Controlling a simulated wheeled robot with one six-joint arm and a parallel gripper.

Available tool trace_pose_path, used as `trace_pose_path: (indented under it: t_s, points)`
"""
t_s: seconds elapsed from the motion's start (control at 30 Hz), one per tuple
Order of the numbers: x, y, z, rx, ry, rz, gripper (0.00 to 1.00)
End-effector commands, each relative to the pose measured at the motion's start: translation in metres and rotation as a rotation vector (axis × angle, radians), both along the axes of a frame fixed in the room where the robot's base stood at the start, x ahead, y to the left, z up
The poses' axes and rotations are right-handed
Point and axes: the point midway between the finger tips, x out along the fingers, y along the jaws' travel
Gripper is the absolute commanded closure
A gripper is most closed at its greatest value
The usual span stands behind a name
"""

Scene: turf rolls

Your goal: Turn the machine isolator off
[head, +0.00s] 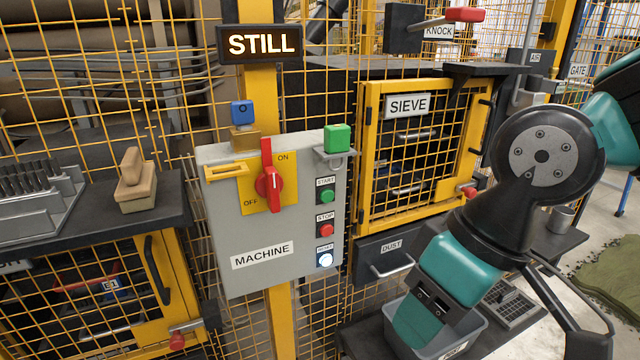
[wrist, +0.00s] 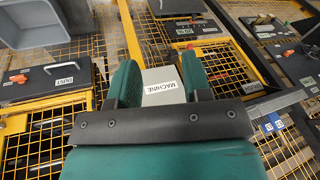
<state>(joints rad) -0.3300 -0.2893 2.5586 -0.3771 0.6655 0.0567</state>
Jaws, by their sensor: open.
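The machine isolator is a red rotary handle (head: 268,183) on a yellow plate (head: 248,198) marked ON at upper right and OFF at lower left. The handle stands nearly upright, its top end by ON. It is on a grey box (head: 225,235) labelled MACHINE, on the yellow fence post. My gripper (head: 415,325) is low and right of the box, over a grey bin, clear of the handle. In the wrist view my gripper (wrist: 158,65) is open and empty. Part of the grey box (wrist: 160,75) and its upside-down label show between the fingers; the handle is not visible there.
A lit STILL sign (head: 262,44) hangs above. Green START (head: 327,196), red STOP (head: 326,229) and white RESET (head: 325,260) buttons line the box's right side. A blue block (head: 242,112) and green block (head: 337,138) sit on top. The SIEVE door (head: 415,160) is right.

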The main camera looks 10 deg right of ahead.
Motion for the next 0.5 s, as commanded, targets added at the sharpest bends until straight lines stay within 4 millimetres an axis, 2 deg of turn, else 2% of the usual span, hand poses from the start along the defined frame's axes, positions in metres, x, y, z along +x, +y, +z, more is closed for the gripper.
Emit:
trace_pose_path:
  t_s: [0.03,0.1,0.2,0.27,0.33,0.4,0.5]
  points:
    - [0.008,0.003,-0.020,-0.023,-0.023,-0.043,0.55]
    - [0.026,0.004,-0.044,-0.061,-0.093,-0.151,0.55]
    - [0.061,0.006,-0.074,-0.105,-0.271,-0.320,0.55]
    - [0.082,0.010,-0.084,-0.109,-0.412,-0.404,0.55]
    - [0.103,0.017,-0.083,-0.081,-0.595,-0.472,0.55]
    - [0.117,0.030,-0.074,-0.021,-0.776,-0.506,0.55]
    - [0.123,0.055,-0.051,0.098,-1.001,-0.502,0.55]
